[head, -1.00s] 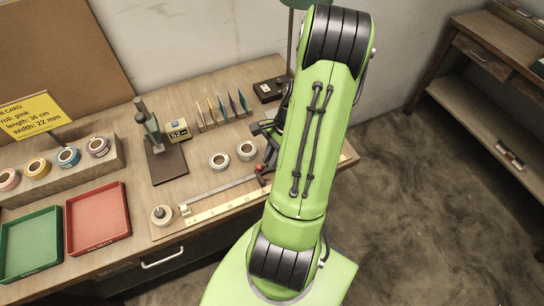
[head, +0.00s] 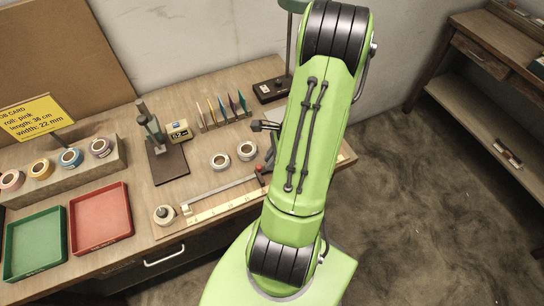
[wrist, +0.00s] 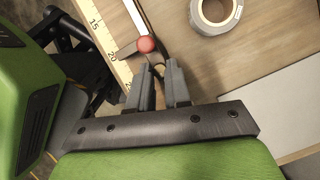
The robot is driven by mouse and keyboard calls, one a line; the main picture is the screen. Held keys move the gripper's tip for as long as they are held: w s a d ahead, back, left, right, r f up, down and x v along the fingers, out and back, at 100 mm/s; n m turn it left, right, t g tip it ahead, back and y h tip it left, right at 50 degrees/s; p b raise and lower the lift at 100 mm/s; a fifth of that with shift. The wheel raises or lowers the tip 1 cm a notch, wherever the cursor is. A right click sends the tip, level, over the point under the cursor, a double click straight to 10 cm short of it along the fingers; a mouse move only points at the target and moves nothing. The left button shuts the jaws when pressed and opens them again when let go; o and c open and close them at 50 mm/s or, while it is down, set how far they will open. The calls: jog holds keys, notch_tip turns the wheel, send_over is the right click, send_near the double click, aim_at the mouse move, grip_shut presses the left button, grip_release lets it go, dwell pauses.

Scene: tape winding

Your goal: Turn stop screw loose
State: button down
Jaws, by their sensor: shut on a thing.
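The stop screw has a round red knob (wrist: 147,45) and sits on the metal rail with the ruler strip (wrist: 97,28) beside it. The red knob also shows in the head view (head: 259,169), at the right end of the visible rail (head: 222,188). My gripper (wrist: 156,72) has its two dark fingertips right at the near side of the knob and is shut on the stop screw. The exact contact is partly hidden by the fingers. In the head view my green arm hides most of the gripper.
Two tape rolls (head: 220,161) (head: 246,151) lie behind the rail. Red (head: 128,228) and green (head: 38,270) trays are at left. A dark stand (head: 168,166) rises behind the rail.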

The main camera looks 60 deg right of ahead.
jog(key=shift+a+m+t, duration=0.1)
jog(key=shift+m+t, duration=0.2)
jog(key=shift+m, duration=0.5)
jog(key=shift+h, duration=0.3)
jog(key=c, duration=1.1)
grip_release()
jog(key=p+v, duration=0.4)
jog(key=v, duration=1.1)
jog(key=shift+s+r, duration=0.15)
jog(key=shift+r, duration=0.2)
